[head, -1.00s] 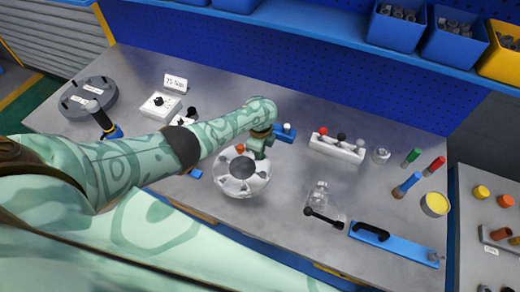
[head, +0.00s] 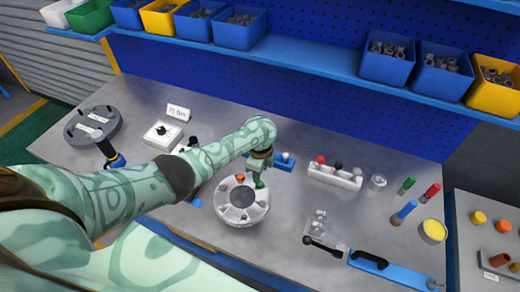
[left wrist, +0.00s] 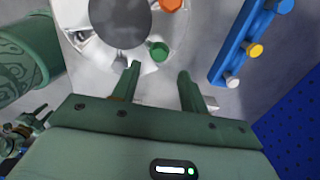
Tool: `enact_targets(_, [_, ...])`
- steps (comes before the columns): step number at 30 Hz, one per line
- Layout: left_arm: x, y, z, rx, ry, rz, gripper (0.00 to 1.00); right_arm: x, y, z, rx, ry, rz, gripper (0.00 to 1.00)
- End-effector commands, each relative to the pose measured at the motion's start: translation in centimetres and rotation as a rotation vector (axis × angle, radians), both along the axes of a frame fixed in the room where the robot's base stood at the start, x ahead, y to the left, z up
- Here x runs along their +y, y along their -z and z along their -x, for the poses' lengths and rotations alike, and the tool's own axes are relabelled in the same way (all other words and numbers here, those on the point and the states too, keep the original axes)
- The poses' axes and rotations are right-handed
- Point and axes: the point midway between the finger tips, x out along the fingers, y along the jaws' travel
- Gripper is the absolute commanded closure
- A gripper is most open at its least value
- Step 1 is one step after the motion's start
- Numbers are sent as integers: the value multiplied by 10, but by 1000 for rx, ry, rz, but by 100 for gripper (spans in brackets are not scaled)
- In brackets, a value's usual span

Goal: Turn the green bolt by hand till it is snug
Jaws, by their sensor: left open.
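The green bolt (left wrist: 159,51) stands in the flange of the round pale metal shell (head: 229,213), beside its dark central opening. In the head view the green bolt (head: 260,184) shows just below my left gripper (head: 261,174). In the left wrist view my left gripper (left wrist: 158,76) is open, with the bolt's head just beyond and between the fingertips and clear of both. An orange bolt (left wrist: 171,5) sits further round the flange; it shows in the head view too (head: 239,177). How deep the green bolt sits cannot be told.
A blue rack with coloured pegs (left wrist: 236,44) lies close to the shell. A white block with coloured knobs (head: 334,176), a clear fixture with a black lever (head: 320,240) and a blue black-handled tool (head: 390,270) are to the right. Bench between them is free.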

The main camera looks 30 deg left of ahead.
Motion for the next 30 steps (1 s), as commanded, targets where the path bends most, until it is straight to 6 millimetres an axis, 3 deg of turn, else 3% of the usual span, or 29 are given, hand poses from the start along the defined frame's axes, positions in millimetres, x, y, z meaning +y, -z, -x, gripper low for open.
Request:
enact_targets(1, [1, -22, -1, -4, 1, 0, 56, 0, -15, 0, -1, 0, 0, 64])
enact_targets(3, [0, -41, 0, -3, 1, 1, 56, 0, -24, -1, -1, 0, 1, 64])
enact_targets(12, [0, -101, 0, -3, 0, 0, 56, 0, -46, -1, -2, 0, 0, 64])
enact_targets(18, [0, -113, 0, -2, -1, 0, 56, 0, -49, -1, -2, 0, 0, 64])
enact_targets(30, [0, -113, 0, -2, 0, -1, 56, -1, -48, -1, -2, -1, 0, 64])
